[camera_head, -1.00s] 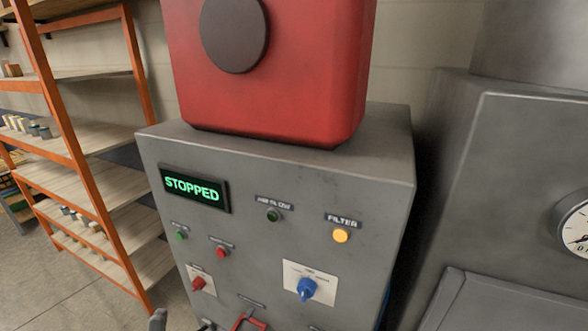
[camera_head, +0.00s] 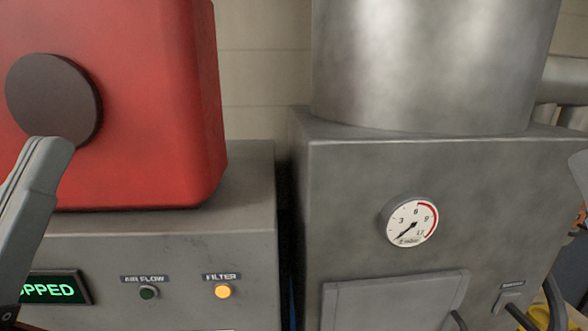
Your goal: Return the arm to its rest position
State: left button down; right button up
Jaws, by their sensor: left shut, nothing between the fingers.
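My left gripper (camera_head: 50,155) comes up from the lower left edge, grey and slanted. Its fingers are shut with nothing between them. Its tip overlaps the lower edge of the dark round knob (camera_head: 52,98) on the red box; I cannot tell whether they touch. At the right edge a grey piece shows, which seems to be part of my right gripper (camera_head: 580,172); most of it is out of the picture.
The grey control cabinet has a green display (camera_head: 55,290), partly covered by my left arm, a dark air flow lamp (camera_head: 148,292) and a lit amber filter lamp (camera_head: 222,291). Right of a narrow gap, a grey metal machine (camera_head: 345,215) carries a round gauge (camera_head: 410,221), its needle low.

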notch_tip(320, 180, up, 18)
jog(key=p, duration=1.5)
jog(key=shift+r, duration=0.2)
